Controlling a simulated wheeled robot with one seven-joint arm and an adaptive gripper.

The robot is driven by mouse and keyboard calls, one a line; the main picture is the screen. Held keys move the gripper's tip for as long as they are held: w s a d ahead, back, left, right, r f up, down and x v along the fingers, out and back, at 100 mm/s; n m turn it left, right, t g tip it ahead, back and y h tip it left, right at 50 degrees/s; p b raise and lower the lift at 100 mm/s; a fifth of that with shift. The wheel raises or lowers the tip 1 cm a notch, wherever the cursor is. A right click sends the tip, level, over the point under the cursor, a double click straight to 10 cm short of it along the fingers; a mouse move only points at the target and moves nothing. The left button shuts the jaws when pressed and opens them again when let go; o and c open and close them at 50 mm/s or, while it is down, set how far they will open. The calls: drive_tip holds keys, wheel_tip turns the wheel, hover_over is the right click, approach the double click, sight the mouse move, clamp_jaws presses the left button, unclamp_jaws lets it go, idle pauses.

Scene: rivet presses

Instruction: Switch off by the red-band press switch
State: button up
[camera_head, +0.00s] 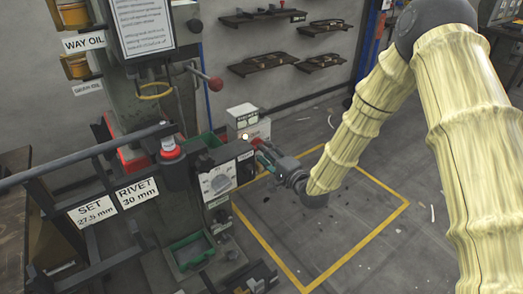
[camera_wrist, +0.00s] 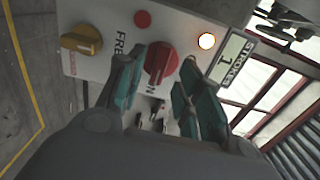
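A pale control box (camera_wrist: 100,68) fills the upper part of the wrist view. It bears a red rotary switch (camera_wrist: 160,62), with partly hidden lettering beside it, and a lit lamp (camera_wrist: 206,41). My gripper (camera_wrist: 157,85) is open, with its teal fingers on either side of the red switch. I cannot tell whether they touch it. In the head view, my gripper (camera_head: 262,158) reaches from the right to the box (camera_head: 241,117) beside the press.
The box also has a yellow knob (camera_wrist: 82,40), a red button (camera_wrist: 142,18) and a strokes counter (camera_wrist: 231,58) reading 1. A rail (camera_head: 90,153) crosses at left.

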drive_tip(key=shift+x, duration=1.6)
drive_tip(key=shift+c, duration=0.4)
clamp_jaws()
